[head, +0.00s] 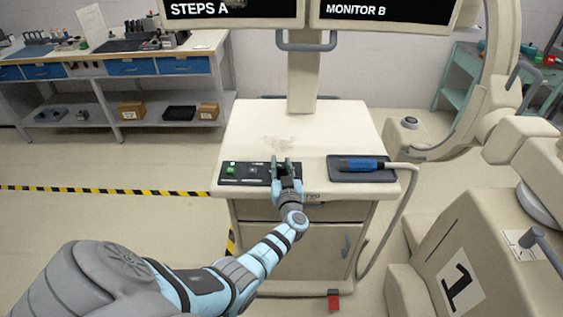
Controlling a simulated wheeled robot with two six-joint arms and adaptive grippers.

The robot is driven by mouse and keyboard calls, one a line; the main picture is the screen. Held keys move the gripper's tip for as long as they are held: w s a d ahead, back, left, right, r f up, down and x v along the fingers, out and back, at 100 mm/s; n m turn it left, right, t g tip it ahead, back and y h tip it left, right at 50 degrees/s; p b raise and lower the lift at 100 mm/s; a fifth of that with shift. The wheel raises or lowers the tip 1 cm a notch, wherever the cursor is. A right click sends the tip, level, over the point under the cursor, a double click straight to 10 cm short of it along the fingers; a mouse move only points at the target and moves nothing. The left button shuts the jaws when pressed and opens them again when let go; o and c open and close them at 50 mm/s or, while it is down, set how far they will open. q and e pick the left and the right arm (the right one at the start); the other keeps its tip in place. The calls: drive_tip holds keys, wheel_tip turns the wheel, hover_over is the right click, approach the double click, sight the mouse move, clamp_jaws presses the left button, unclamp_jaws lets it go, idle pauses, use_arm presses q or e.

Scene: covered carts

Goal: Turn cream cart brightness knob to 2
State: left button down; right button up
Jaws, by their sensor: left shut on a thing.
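The cream cart (255,125) stands in front of me with two monitors on its post. A black control panel (243,181) with green lights at its left end lies along the front left of its top. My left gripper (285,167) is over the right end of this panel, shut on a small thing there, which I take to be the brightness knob. The gripper hides the knob, so its pointer and setting cannot be read. My right gripper is not in view.
A blue-handled probe (360,164) lies on a dark tray (343,178) at the cart's right, its cable hanging down the side. A large cream C-arm machine (460,240) marked 1 stands at the right. A workbench (140,68) stands at the back left. The left floor is open, with striped tape.

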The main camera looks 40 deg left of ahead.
use_arm(q)
drive_tip(key=shift+f+n+g+y+b, duration=0.1)
drive_tip(key=shift+n+g+y+b, duration=0.45)
drive_tip(key=shift+n+g+y, duration=0.7)
drive_tip(key=shift+g, duration=0.25)
drive_tip(key=c, duration=1.3)
unclamp_jaws()
drive_tip(key=shift+s+d, duration=0.1)
drive_tip(key=shift+d, duration=0.1)
drive_tip(key=v, duration=1.1)
drive_tip(key=shift+s+d, duration=0.15)
drive_tip(key=shift+d, duration=0.15)
